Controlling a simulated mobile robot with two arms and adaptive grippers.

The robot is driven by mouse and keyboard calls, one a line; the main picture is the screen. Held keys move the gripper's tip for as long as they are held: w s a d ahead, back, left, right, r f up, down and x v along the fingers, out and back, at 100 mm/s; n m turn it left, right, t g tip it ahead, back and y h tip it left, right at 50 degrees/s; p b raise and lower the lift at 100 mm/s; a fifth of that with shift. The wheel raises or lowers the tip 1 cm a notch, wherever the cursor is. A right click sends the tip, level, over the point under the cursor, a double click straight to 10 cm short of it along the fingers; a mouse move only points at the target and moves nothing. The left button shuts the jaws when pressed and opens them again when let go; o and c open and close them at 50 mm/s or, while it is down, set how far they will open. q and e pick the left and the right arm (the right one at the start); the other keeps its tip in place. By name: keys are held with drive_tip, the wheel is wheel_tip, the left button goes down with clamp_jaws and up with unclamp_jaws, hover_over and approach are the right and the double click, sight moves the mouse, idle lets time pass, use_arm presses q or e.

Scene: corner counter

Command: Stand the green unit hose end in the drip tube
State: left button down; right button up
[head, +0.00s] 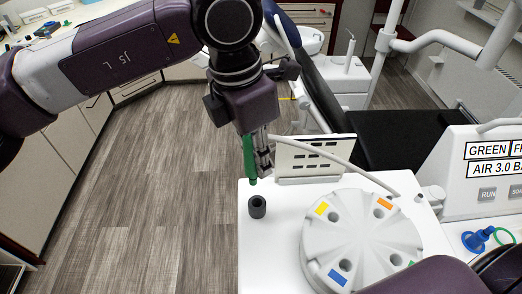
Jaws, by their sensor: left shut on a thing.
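My left gripper (257,152) comes down from the top and is shut on the green hose end (250,162). The hose end hangs roughly upright, its tip pointing down. A short dark open-topped cylinder, which looks like the drip tube (257,208), stands upright on the left part of the white counter unit. The hose end's tip is above and slightly left of the tube in the picture and appears apart from it. A pale hose (345,158) runs from near the gripper to the right. My right gripper is out of view.
A slotted white plate (315,160) stands just right of my left gripper. A round white holder (362,240) with coloured tags and holes sits to the right. A unit labelled GREEN (488,170) and a blue part (478,240) are further right. The white top's left edge is near the tube.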

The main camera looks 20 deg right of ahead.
use_arm(q)
drive_tip(key=shift+s+d+r, duration=0.15)
drive_tip(key=shift+d, duration=0.05)
drive_tip(key=shift+f+b, duration=0.4)
drive_tip(key=shift+f, duration=0.4)
drive_tip(key=shift+f+b, duration=0.35)
drive_tip(key=shift+f, duration=0.45)
wheel_tip(320, 180, down, 2)
drive_tip(key=shift+f+b, duration=0.25)
drive_tip(key=shift+b, duration=0.2)
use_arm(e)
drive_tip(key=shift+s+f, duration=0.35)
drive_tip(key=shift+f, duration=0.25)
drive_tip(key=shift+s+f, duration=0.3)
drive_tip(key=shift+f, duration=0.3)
use_arm(q)
drive_tip(key=shift+f, duration=0.1)
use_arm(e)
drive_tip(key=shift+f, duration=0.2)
use_arm(q)
drive_tip(key=shift+d+f+b, duration=0.1)
drive_tip(key=shift+f+b, duration=0.15)
drive_tip(key=shift+b, duration=0.35)
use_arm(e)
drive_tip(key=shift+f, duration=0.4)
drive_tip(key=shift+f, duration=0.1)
